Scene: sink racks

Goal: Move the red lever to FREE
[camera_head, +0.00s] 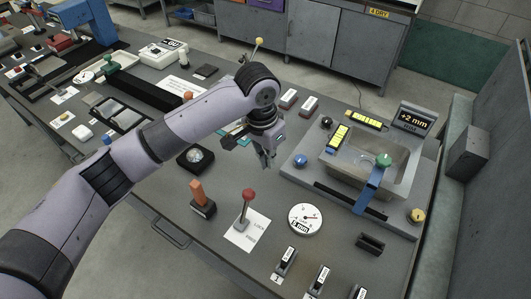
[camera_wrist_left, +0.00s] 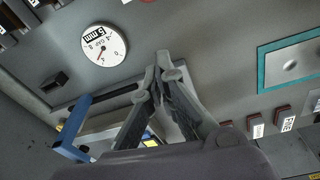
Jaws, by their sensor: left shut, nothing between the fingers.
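The red lever (camera_head: 248,195) has a round red knob on a thin metal rod and stands on a small grey base on the table. My right gripper is not in view.
A sink unit (camera_head: 351,178) with a blue bar (camera_head: 372,189) and green knob (camera_head: 383,160) is further right. Black labelled switches (camera_head: 287,260) line the front.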

